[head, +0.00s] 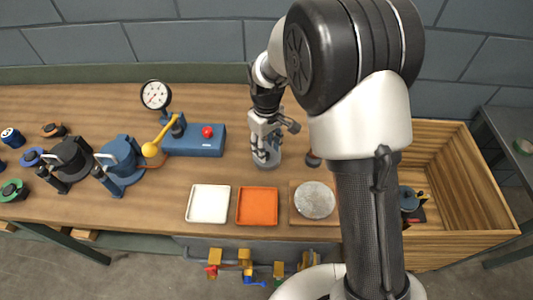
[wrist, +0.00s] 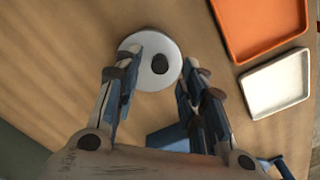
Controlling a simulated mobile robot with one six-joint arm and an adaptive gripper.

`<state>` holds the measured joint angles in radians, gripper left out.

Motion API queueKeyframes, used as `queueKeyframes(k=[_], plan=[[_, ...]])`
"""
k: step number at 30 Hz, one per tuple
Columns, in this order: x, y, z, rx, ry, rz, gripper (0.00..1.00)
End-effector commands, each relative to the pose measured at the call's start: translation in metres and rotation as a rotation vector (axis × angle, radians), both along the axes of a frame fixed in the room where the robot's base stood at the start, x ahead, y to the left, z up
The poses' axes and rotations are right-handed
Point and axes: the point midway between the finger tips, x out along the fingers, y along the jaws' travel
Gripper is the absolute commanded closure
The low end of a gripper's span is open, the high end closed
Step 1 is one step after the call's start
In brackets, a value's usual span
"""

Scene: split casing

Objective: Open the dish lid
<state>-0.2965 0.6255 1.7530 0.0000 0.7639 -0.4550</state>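The dish lid shows in the wrist view as a pale round disc (wrist: 143,78) with a dark knob (wrist: 160,63) at its middle. My gripper (wrist: 162,60) is open, with one finger on either side of the knob; I cannot tell whether either finger touches it. In the head view my gripper (head: 266,155) points down over a grey, glassy round dish (head: 268,162) on the wooden table, and hides most of it. The lid's seat on the dish is hidden.
A white tray (head: 208,203), an orange tray (head: 257,206) and a grey disc (head: 314,200) on a board lie along the front. A blue box with a red button (head: 207,132) and a dial gauge (head: 156,95) stand left. A wooden crate (head: 452,150) is right.

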Motion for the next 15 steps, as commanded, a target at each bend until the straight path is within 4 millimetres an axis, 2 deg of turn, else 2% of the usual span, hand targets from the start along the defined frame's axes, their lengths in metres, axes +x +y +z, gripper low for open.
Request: queueKeyframes(k=[1, 6, 15], plan=[[0.000, 0.000, -0.009, -0.001, 0.002, 0.000, 0.62], [0.000, 0.000, -0.022, 0.000, 0.000, 0.000, 0.62], [0.000, 0.000, -0.024, 0.001, -0.001, 0.000, 0.62]])
